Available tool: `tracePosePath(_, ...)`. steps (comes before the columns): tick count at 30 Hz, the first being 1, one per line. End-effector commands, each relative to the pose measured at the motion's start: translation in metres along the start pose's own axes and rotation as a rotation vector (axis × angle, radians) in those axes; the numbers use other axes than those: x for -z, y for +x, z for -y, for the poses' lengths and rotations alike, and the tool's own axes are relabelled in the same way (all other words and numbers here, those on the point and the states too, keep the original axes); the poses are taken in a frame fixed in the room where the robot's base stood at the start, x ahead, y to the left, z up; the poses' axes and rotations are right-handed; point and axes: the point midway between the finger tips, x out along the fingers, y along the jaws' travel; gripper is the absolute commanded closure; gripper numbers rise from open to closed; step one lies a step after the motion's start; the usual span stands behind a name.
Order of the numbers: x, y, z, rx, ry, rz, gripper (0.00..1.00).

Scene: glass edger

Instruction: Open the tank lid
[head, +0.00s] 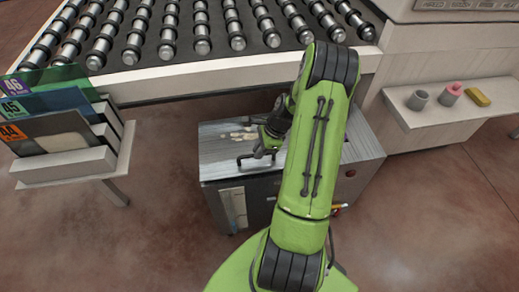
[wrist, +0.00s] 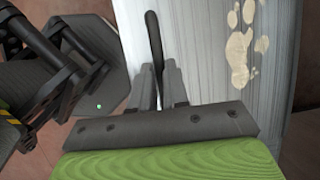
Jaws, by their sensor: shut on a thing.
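The tank (head: 230,192) is a grey metal box below the roller table, and its brushed metal lid (head: 214,142) looks closed. A dark bar handle (head: 243,160) stands on the lid near its front edge. My gripper (head: 266,151) is at the handle, with my green arm hiding the lid's middle. In the wrist view, the two grey fingers (wrist: 163,88) are shut on the dark handle (wrist: 154,40), which passes between them. The lid (wrist: 200,50) lies beneath, with pale footprint-like stains (wrist: 240,45).
The roller table (head: 190,72) overhangs behind the tank. A rack with numbered panels (head: 55,130) stands at left. A shelf (head: 440,120) at right holds a grey cup (head: 418,100), a pink item (head: 450,94) and a yellow block (head: 478,97). Floor at front left is clear.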

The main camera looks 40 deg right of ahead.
Motion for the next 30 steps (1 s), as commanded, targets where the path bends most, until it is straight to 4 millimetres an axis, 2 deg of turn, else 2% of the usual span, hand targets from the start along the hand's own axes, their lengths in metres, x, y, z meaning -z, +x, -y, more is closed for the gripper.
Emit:
tracePosePath(23,-0.002,-0.005,0.004,-0.002,0.002,-0.001,1.0)
tracePosePath(30,-0.005,-0.014,0.005,-0.028,0.013,-0.001,1.0)
